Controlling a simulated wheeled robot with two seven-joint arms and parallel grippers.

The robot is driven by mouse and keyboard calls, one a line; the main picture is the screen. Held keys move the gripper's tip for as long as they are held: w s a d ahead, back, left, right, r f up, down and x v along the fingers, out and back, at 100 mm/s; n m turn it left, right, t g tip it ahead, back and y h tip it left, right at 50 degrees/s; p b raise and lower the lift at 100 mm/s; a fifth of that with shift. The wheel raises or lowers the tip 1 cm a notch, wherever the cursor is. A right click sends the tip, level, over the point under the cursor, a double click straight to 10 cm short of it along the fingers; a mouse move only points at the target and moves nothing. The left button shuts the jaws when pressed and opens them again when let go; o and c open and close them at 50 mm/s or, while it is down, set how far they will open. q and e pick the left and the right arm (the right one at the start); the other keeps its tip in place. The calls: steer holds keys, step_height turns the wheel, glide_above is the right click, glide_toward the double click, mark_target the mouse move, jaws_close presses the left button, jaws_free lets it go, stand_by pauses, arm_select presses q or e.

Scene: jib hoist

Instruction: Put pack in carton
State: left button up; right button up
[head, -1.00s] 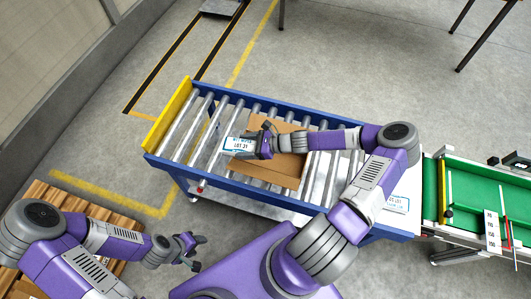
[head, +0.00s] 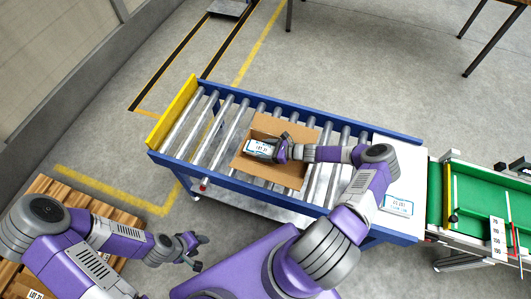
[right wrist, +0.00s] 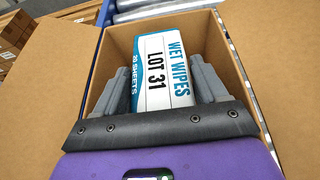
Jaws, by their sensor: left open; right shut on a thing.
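The pack (right wrist: 165,72) is a white and blue wet wipes pack marked LOT 31. It also shows in the head view (head: 260,148). My right gripper (right wrist: 165,85) is shut on it, with one finger on each side. It also shows in the head view (head: 272,150). The open brown carton (head: 283,168) sits on the roller conveyor, and its walls surround the pack in the right wrist view (right wrist: 222,45). Whether the pack touches the carton floor cannot be told.
The roller conveyor (head: 352,222) has blue side rails and a yellow end stop (head: 172,112). A white plate with a label (head: 398,205) lies at its right end. A green belt (head: 485,200) adjoins on the right.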

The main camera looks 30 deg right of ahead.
steer(key=shift+f, duration=0.85)
steer(key=shift+r, duration=0.1)
steer(key=shift+f+b, duration=0.55)
steer(key=shift+f, duration=0.1)
steer(key=o, duration=1.1)
steer(key=shift+c, duration=0.2)
steer(key=shift+r, duration=0.1)
